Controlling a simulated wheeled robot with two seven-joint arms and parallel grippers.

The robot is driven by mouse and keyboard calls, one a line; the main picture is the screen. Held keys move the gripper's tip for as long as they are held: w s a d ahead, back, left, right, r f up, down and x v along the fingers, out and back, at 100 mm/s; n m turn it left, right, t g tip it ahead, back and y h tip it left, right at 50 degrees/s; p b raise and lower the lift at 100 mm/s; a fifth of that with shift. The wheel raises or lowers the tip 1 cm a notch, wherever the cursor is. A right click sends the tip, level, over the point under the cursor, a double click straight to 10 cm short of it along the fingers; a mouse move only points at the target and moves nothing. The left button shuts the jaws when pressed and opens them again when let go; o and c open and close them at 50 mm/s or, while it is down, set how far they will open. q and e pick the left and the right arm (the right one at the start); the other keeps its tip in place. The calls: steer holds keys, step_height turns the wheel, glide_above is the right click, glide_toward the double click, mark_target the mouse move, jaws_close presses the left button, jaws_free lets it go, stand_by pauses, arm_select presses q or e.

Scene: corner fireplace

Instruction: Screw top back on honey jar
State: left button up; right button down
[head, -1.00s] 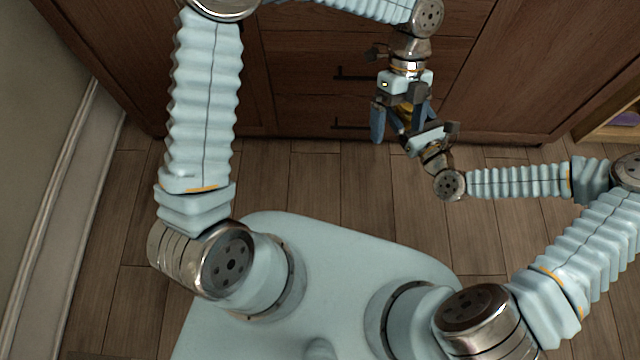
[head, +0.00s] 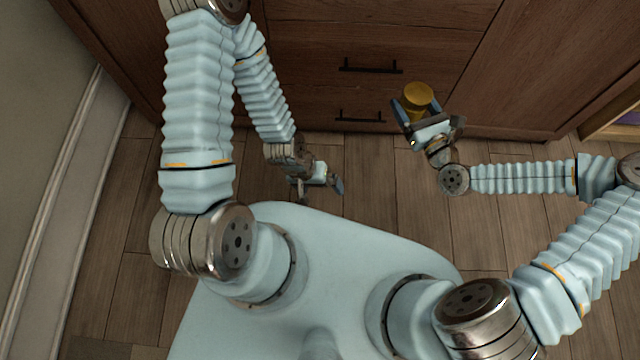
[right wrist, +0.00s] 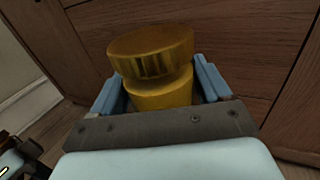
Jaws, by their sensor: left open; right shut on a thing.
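The honey jar (right wrist: 162,94) is amber-gold and held between the blue fingers of my right gripper (right wrist: 160,82). A wider gold top (right wrist: 152,50) with a ribbed side sits on the jar, looking slightly tilted in the right wrist view; I cannot tell how tightly it is on. In the head view the gold top (head: 419,95) shows from above, with my right gripper (head: 422,112) shut around the jar below it. My left gripper (head: 338,187) is open and empty, low and well to the left of the jar, apart from it.
A brown wooden cabinet (head: 300,60) with dark drawer handles (head: 371,67) stands just beyond the jar. A wall with white skirting (head: 50,230) is at the left. The plank floor (head: 385,215) between my two grippers is clear.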

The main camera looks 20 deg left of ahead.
steer(key=w+d+r+m+t+h, duration=0.2)
steer(key=d+m+h, duration=0.6)
steer(key=d, duration=0.8)
steer(key=t+h, duration=0.2)
steer(key=h, duration=0.1)
steer(key=shift+h, duration=0.3)
steer(key=shift+a, duration=0.1)
